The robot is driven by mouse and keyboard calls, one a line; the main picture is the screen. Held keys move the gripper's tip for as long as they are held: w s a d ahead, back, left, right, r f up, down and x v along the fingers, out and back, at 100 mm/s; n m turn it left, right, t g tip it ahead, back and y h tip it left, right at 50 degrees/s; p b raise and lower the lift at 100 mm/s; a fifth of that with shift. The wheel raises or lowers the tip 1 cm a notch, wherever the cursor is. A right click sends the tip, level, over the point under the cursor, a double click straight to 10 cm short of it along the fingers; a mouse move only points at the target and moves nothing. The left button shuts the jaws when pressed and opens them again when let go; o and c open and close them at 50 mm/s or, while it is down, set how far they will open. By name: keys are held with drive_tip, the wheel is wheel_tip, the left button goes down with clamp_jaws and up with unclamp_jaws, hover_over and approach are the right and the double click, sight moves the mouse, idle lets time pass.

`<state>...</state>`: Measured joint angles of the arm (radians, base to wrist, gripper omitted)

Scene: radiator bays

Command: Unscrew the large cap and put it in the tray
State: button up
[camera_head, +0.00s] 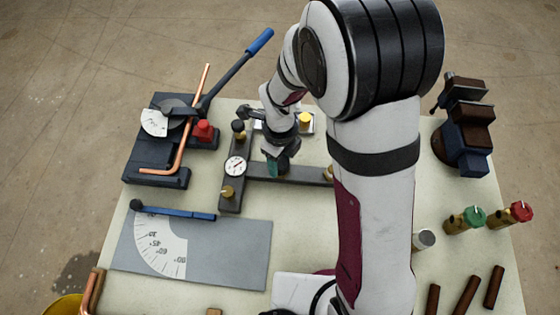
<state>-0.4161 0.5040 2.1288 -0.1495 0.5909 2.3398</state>
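My gripper (277,164) points down over the dark grey manifold (305,173), right of the round gauge (235,166). Its teal fingers are small and partly hidden, so I cannot tell if they are open or shut, or on what. A brass part shows just beside the fingers. A black-topped fitting (238,126) stands behind the gauge, and a brass fitting (228,192) in front of it. I cannot tell which part is the large cap. A small pale metal tray (312,128) lies behind my gripper with a yellow-topped piece (305,119) at it; my arm hides part of this area.
A pipe bender (160,140) with a blue-handled lever and copper pipe is at the back left. A grey angle plate (230,250) lies front left. A vise (465,135), green (473,216) and red (521,211) valves and brown bars (465,296) are right.

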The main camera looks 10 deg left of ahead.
clamp_jaws()
drive_tip(key=n, duration=1.1)
drive_tip(key=shift+n, duration=0.4)
drive_tip(key=n, duration=1.2)
drive_tip(key=shift+r, duration=0.1)
drive_tip(key=n, duration=0.7)
drive_tip(key=o, duration=0.7)
unclamp_jaws()
drive_tip(key=shift+o, duration=0.2)
